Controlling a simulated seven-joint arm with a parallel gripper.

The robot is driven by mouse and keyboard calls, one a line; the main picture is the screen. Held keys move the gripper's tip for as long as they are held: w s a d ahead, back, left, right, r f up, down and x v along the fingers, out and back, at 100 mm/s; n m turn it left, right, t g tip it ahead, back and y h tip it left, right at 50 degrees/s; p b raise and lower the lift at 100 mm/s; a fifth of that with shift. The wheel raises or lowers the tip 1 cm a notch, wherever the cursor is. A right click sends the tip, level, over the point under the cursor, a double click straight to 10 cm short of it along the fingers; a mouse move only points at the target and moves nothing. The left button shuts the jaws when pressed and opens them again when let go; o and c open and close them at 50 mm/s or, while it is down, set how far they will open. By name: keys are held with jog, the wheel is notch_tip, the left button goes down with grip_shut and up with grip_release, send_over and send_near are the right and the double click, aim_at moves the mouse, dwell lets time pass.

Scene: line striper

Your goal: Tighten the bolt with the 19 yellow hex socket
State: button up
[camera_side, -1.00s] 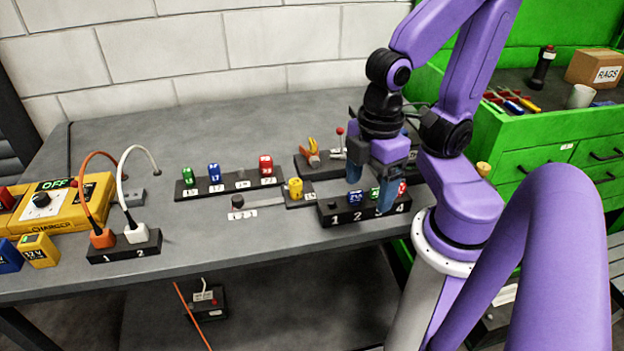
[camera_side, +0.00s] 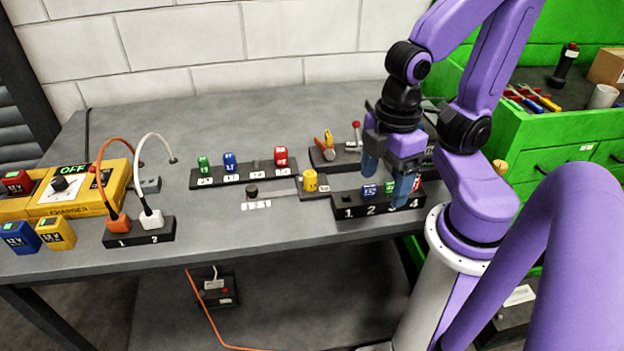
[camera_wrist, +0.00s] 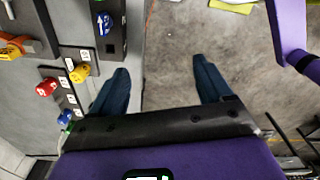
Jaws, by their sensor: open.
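The yellow socket (camera_side: 310,181) stands on a small dark block (camera_side: 318,195) near the front middle of the bench. It also shows in the wrist view (camera_wrist: 80,73), left of the fingers. Whatever is under the socket is hidden, and I cannot make out the bolt. A thin bar with a black knob (camera_side: 252,191) reaches left from the block. The socket rack (camera_side: 240,178) behind holds green, blue and red sockets; its third place lacks a socket. My gripper (camera_side: 386,190) is open and empty, right of the yellow socket. In the wrist view, bare floor shows between its fingers (camera_wrist: 161,65).
A numbered black rack (camera_side: 345,206) with small coloured pieces stands by the fingers at the bench's front edge. A dark holder with pliers (camera_side: 328,144) is behind. The yellow charger (camera_side: 75,190) and plug block (camera_side: 140,234) are left. The bench's back middle is clear.

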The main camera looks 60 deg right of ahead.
dwell(0.3)
jog(key=c, duration=0.4)
jog(key=m, duration=0.9)
send_over(310, 174)
jog(key=f, duration=0.1)
jog(key=shift+f, duration=5.15)
